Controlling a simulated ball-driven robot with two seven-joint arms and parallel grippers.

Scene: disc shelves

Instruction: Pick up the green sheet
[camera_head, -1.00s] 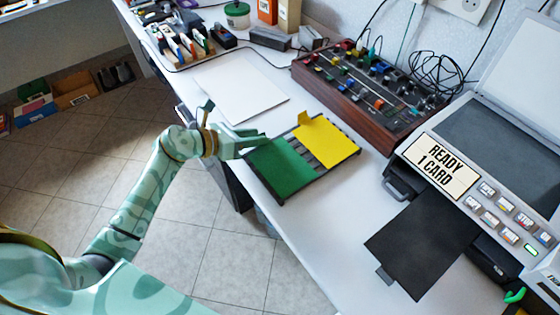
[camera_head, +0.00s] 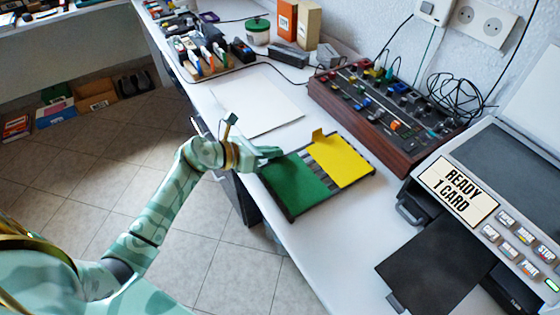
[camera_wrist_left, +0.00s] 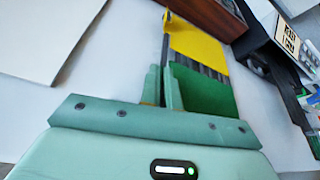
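The green sheet (camera_head: 297,187) lies flat on the left part of a dark slatted tray (camera_head: 335,194) at the desk's front edge. It also shows in the left wrist view (camera_wrist_left: 208,94), just right of the fingers. My left gripper (camera_head: 270,154) is at the sheet's upper left edge. In the left wrist view its two fingers (camera_wrist_left: 162,84) stand close together with a narrow gap, the right one overlapping the sheet's edge. I cannot tell whether the edge is between them. My right gripper is not in view.
A yellow sheet (camera_head: 341,160) with a tab lies beside the green one. A control box (camera_head: 385,115) stands behind. A printer-like machine (camera_head: 490,185) with a "READY 1 CARD" sign and a black sheet (camera_head: 435,265) are at right. A white sheet (camera_head: 248,100) lies at upper left.

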